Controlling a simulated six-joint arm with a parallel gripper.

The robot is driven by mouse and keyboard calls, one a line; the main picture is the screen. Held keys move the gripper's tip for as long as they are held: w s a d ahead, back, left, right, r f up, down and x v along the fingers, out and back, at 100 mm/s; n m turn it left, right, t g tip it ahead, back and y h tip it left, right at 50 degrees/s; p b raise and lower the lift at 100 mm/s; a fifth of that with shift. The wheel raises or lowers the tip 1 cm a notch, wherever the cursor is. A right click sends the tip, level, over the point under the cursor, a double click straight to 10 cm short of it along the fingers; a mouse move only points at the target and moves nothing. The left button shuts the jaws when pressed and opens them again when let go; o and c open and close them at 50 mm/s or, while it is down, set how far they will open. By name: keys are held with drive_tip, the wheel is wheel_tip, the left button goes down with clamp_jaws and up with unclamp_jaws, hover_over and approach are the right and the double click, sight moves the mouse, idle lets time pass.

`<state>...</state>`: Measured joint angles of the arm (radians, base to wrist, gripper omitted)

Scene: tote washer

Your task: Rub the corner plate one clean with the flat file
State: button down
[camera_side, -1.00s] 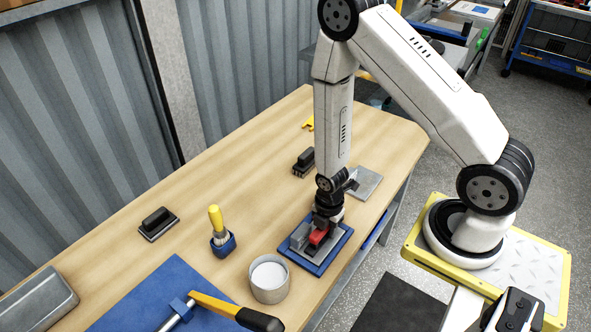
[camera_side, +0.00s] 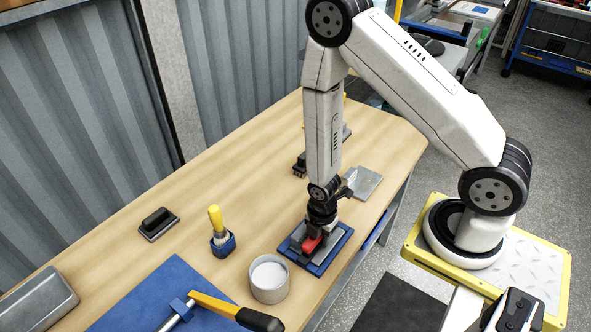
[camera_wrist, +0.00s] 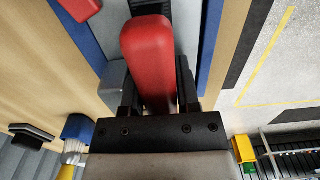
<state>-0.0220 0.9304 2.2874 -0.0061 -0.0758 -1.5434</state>
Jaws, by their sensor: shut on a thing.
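My gripper (camera_wrist: 150,95) is shut on the red handle of the flat file (camera_wrist: 147,50). In the side view, the file's red handle (camera_side: 312,243) shows low over a grey plate (camera_side: 297,243) lying in a blue tray (camera_side: 320,268). This looks like corner plate one. My gripper and the file hide much of the plate. I cannot tell whether the file touches it, or how clean its surface is. A grey block shows beside the handle in the wrist view.
A white round pot (camera_side: 269,279) stands close to the tray's near left side. A yellow-handled brush (camera_side: 216,220) stands in a blue holder.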

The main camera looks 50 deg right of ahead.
drive_tip(key=shift+a, duration=0.45)
drive_tip(key=shift+d, duration=0.1)
drive_tip(key=shift+d, duration=1.9)
drive_tip(key=shift+r, duration=0.15)
drive_tip(key=shift+r, duration=3.35)
drive_tip(key=shift+w, duration=0.1)
